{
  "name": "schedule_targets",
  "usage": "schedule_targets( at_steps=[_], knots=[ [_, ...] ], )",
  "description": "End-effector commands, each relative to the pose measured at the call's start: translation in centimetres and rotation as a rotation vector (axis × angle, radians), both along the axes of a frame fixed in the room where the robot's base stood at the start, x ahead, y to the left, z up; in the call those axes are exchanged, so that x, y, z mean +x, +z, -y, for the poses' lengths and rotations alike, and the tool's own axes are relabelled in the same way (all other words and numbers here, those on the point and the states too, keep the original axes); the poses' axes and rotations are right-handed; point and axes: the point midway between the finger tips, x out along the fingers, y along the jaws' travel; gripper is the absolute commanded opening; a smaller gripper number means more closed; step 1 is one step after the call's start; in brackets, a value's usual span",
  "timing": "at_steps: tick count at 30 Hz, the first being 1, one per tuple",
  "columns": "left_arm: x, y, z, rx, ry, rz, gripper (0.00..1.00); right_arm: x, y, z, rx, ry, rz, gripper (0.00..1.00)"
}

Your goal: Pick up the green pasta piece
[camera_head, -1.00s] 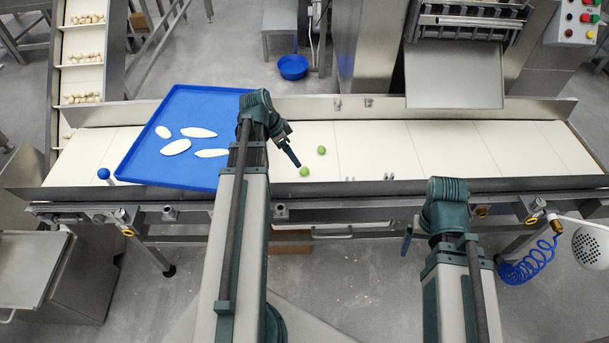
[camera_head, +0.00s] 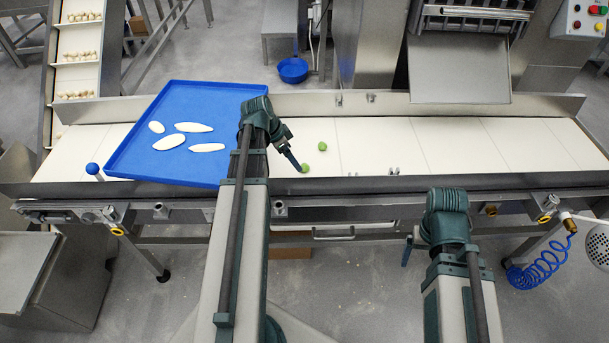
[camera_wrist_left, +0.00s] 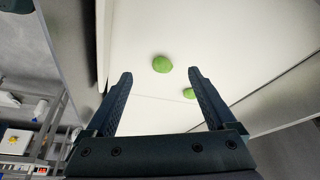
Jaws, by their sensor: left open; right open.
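Two small green pasta pieces lie on the white conveyor belt. In the head view the nearer piece (camera_head: 305,168) is right beside the fingertip of my left gripper (camera_head: 300,167); the farther piece (camera_head: 322,146) lies behind and to the right. In the left wrist view, my left gripper (camera_wrist_left: 160,75) is open and empty. One green piece (camera_wrist_left: 162,64) shows between and just beyond its fingertips. My right gripper (camera_head: 407,250) is open and hangs in front of the conveyor, away from the pieces.
A blue tray (camera_head: 225,110) with several white oval pieces (camera_head: 194,127) sits on the belt (camera_head: 450,150) at left. A metal rail (camera_head: 420,183) runs along the belt's near edge. A machine chute (camera_head: 460,75) stands behind. The belt's right side is clear.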

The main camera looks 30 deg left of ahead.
Motion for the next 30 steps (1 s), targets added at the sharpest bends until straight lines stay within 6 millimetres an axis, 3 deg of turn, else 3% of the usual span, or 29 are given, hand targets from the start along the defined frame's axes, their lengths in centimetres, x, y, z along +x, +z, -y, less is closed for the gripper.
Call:
schedule_targets(
  at_steps=[2,11,23,30],
  knots=[
    [0.3,-1.3,0.2,0.000,0.000,0.000,0.90,0.0,-1.3,0.0,0.000,0.000,0.000,0.90],
    [0.7,-1.6,0.4,0.000,0.000,0.000,0.90,0.0,-1.6,0.0,0.000,0.000,0.000,0.90],
    [3.1,-5.5,1.9,0.001,-0.001,-0.001,0.90,0.0,-5.5,0.0,0.000,0.000,0.000,0.90],
    [3.2,-5.5,2.0,0.000,0.001,0.000,0.90,0.0,-5.5,0.0,0.000,0.000,0.000,0.90]
  ],
)
